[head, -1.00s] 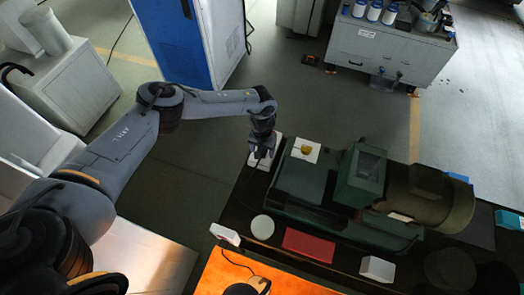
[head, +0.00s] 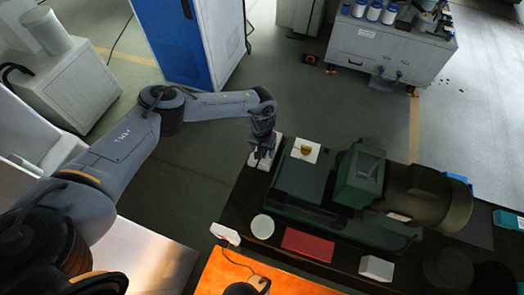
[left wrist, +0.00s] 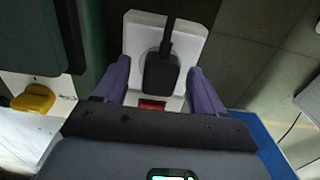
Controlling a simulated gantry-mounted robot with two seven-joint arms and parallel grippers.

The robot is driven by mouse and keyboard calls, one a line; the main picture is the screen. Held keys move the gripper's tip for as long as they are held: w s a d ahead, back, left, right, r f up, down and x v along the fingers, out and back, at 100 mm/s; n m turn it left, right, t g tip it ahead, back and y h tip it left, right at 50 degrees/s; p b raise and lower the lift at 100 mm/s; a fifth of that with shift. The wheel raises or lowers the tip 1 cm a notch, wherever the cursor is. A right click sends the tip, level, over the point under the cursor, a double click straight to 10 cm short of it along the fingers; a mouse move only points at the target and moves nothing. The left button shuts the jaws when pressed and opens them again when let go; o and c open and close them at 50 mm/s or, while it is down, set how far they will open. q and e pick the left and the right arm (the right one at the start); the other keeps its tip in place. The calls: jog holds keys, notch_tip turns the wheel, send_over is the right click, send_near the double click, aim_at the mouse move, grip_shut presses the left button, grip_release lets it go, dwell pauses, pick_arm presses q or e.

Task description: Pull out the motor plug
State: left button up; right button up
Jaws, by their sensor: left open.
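The motor plug (left wrist: 160,76) is black, with a black cable running up from it in the left wrist view. It sits in a white socket box (left wrist: 190,48) that has a red switch beside the plug. My left gripper (left wrist: 156,72) is open, with one purple finger on each side of the plug. A gap shows between the plug and each finger. In the head view my left gripper (head: 262,155) is over the white socket box (head: 252,161) at the bench's far left end and hides the plug. My right gripper is not in view.
A yellow knob (left wrist: 34,98) on a white plate is left of the socket box in the wrist view. In the head view a green machine (head: 340,190) stands right of my gripper. A red mat (head: 308,245) and a white disc (head: 262,227) lie nearer.

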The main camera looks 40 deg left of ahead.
aim_at(262, 150)
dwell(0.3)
pick_arm(q)
jog(key=c, duration=0.4)
grip_shut()
jog(key=shift+r, duration=0.1)
jog(key=shift+r, duration=0.1)
jog(key=shift+r+p, duration=0.45)
jog(key=shift+p, duration=0.3)
jog(key=shift+r+p, duration=1.45)
jog(key=shift+p, duration=0.2)
jog(key=shift+r+p, duration=0.9)
jog(key=shift+p, duration=0.1)
